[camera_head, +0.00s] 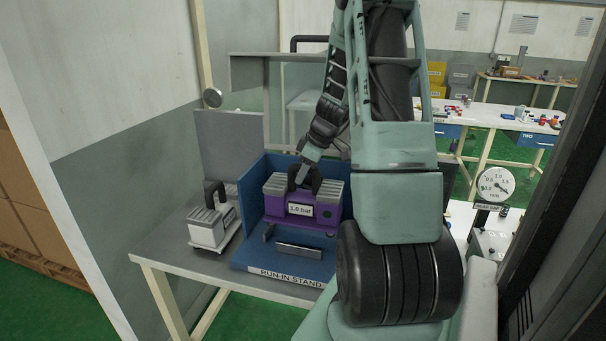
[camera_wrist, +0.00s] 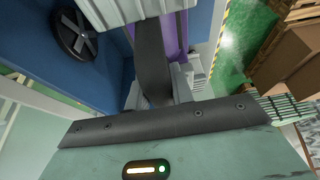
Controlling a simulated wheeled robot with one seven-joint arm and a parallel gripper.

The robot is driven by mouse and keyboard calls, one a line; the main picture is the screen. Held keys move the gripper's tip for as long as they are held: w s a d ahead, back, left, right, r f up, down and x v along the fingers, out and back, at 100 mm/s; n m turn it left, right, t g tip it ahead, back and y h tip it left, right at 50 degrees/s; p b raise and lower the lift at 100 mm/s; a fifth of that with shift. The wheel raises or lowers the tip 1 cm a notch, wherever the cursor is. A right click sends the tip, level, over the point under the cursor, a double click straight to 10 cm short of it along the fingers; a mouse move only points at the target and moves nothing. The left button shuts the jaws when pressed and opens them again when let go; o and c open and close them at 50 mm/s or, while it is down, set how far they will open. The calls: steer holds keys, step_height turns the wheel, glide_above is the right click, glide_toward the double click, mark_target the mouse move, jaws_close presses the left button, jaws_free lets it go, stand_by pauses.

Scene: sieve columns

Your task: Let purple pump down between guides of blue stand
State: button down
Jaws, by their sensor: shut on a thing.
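The purple pump (camera_head: 272,206) has grey ribbed ends, a black handle and a label reading 1.0 bar. It is over the blue stand (camera_head: 244,252), which has a back wall and a front label reading RUN-IN STAND. My gripper (camera_head: 300,178) is shut on the pump's handle.
A white pump-like unit (camera_head: 207,234) with a black handle stands left of the stand on the grey table (camera_head: 168,240). A gauge (camera_head: 494,185) stands at right. My arm hides the stand's right side. Cardboard boxes (camera_wrist: 300,60) show in the wrist view.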

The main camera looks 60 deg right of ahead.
mark_target(305, 191)
steer(key=shift+d, duration=0.1)
steer(key=shift+f+b, duration=0.15)
steer(key=shift+b, duration=0.3)
steer(key=shift+f+b, duration=1.1)
steer(key=shift+b, duration=1.25)
stand_by(0.8)
steer(key=shift+f+b, duration=2.3)
steer(key=shift+b, duration=0.2)
steer(key=c, duration=1.1)
jaws_free()
steer(key=shift+s, duration=0.1)
steer(key=o, duration=0.4)
steer(key=shift+f, duration=0.1)
steer(key=o, duration=0.4)
